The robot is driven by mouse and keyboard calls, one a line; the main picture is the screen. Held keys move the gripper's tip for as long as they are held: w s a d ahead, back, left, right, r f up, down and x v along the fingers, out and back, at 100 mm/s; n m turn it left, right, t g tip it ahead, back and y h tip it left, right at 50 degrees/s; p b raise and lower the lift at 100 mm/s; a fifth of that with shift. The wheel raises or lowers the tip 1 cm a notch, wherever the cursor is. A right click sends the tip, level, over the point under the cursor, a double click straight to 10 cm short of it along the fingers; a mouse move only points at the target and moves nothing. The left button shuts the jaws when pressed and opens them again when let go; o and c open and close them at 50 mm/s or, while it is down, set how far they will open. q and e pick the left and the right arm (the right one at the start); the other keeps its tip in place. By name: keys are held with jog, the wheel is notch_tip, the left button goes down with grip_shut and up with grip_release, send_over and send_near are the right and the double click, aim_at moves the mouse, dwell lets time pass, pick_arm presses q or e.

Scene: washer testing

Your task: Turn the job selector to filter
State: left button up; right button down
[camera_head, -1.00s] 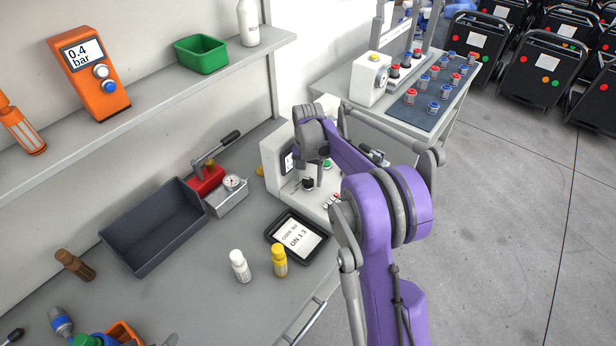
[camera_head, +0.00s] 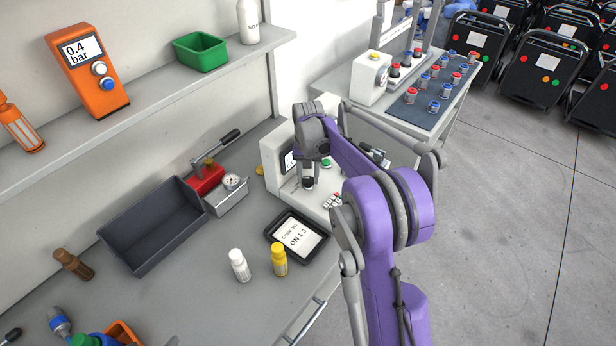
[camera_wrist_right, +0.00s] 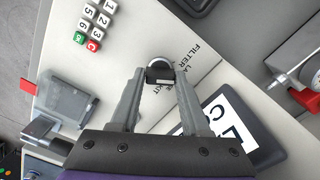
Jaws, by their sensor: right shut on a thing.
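The job selector, a dark knob (camera_wrist_right: 160,75) on the pale machine (camera_head: 285,172), sits between my right fingertips in the right wrist view. The printed words FILTER and KIT lie beside it on the panel; another label is partly hidden by a finger. A pale mark shows on the knob, but I cannot tell which label it points at. My right gripper (camera_head: 308,182) comes down on the knob from above and is shut on it; it also shows in the right wrist view (camera_wrist_right: 160,80). My left gripper is not in view.
The machine has a keypad (camera_head: 332,201) and a display.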

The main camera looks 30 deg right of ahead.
aim_at(308, 178)
jog(key=n, duration=0.3)
jog(key=shift+b, duration=0.35)
jog(key=shift+n, duration=1.6)
jog(key=shift+c, duration=1.9)
grip_release()
jog(key=shift+r, duration=0.15)
notch_tip(308, 178, up, 11)
jog(key=shift+f, duration=0.2)
